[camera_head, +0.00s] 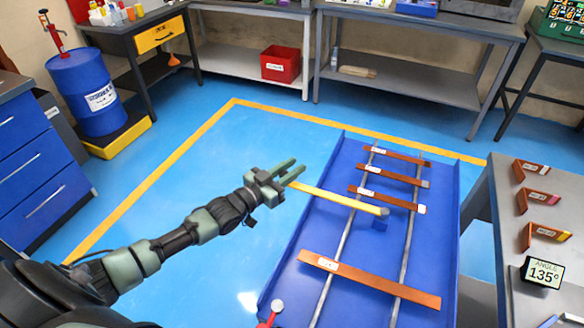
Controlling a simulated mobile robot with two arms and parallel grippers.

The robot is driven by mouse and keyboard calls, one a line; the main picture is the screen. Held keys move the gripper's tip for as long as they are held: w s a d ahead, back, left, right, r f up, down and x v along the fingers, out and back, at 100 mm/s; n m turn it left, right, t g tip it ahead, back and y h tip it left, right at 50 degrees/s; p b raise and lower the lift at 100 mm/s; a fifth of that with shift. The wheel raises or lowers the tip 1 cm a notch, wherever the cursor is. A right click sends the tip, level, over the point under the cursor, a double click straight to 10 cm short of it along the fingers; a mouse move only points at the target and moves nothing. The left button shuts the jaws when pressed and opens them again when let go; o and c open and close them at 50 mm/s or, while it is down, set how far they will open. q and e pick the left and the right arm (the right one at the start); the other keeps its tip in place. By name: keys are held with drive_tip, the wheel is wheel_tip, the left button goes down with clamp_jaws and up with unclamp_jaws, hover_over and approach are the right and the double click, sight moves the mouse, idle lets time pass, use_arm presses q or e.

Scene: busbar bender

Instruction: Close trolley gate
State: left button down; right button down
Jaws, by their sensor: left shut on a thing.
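The blue trolley (335,245) stands at centre right with copper bars lying across two rails. Its gate, a yellow bar (340,198), reaches from my left gripper to a round grey end above a small blue post on the trolley. My left gripper (299,165) comes in from the left at the trolley's left edge. Its green fingers are shut on the gate's left end, which they partly hide. My right gripper is not in view.
A grey table (492,215) on the right holds angled copper pieces and a display reading 135° (543,272). A red part with a pale ball (277,306) is at the trolley's front left. Blue floor (215,180) to the left is clear.

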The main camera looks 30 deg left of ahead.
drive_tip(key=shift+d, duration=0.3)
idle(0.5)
use_arm(q)
drive_tip(key=shift+r, duration=0.1)
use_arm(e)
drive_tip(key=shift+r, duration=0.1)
